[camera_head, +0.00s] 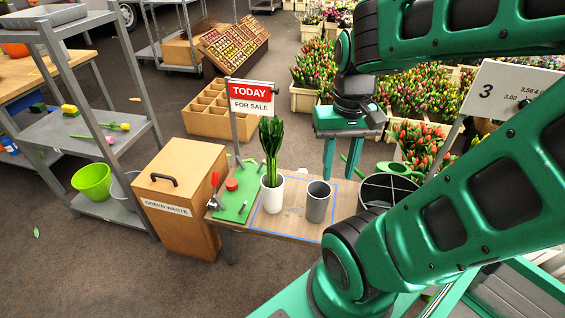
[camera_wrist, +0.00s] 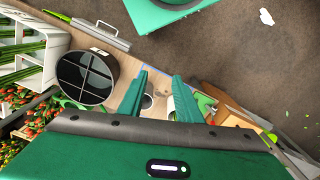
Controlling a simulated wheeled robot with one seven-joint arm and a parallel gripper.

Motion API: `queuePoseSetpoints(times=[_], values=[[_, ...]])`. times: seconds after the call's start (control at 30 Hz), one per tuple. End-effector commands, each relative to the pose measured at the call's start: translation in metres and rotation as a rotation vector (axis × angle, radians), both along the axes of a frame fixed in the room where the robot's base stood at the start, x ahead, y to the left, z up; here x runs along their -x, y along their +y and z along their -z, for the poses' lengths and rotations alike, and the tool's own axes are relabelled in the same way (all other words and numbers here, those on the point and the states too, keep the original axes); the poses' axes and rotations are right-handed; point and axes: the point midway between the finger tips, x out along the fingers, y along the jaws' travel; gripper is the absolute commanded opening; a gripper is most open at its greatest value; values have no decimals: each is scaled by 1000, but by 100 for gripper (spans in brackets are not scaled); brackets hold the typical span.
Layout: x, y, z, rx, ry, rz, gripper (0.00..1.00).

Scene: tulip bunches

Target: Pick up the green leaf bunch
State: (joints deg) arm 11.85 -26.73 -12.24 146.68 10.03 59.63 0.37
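The green leaf bunch (camera_head: 271,145) stands upright in a white vase (camera_head: 273,197) on the wooden table (camera_head: 290,226). Its dark leaves rise well above the vase rim. My gripper (camera_head: 340,177) points down above the table, to the right of the bunch and apart from it. Its two green fingers are spread with nothing between them. In the wrist view the open fingers (camera_wrist: 159,74) show over the tabletop. I cannot clearly make out the leaf bunch in that view.
A grey cup (camera_head: 318,203) stands just right of the white vase. A green mat (camera_head: 236,203) with a red item lies left of it. A sign post (camera_head: 251,97) rises behind. A round divided container (camera_wrist: 87,77) and green watering can (camera_head: 397,171) are at the right.

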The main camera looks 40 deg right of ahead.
Motion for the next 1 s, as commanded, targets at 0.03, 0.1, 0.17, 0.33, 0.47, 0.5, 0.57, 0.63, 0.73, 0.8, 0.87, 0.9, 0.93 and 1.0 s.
queuePoseSetpoints(times=[0.03,0.1,0.17,0.33,0.47,0.5,0.57,0.63,0.73,0.8,0.87,0.9,0.93,1.0], values=[[0,0,0,0,0,0,31],[0,0,0,0,0,0,31],[0,0,0,0,0,0,31],[6,0,-2,0,-5,1,50],[5,-2,-2,-3,-1,24,53],[0,-6,0,-6,7,37,53],[-9,-15,5,-11,21,66,53],[-21,-20,13,-25,39,102,53],[-40,-26,28,-54,65,163,53],[-53,-30,40,-81,81,207,53],[-64,-33,52,-107,93,245,53],[-70,-35,60,-127,102,269,53],[-75,-37,67,-143,107,290,53],[-86,-40,82,-183,120,337,53]])
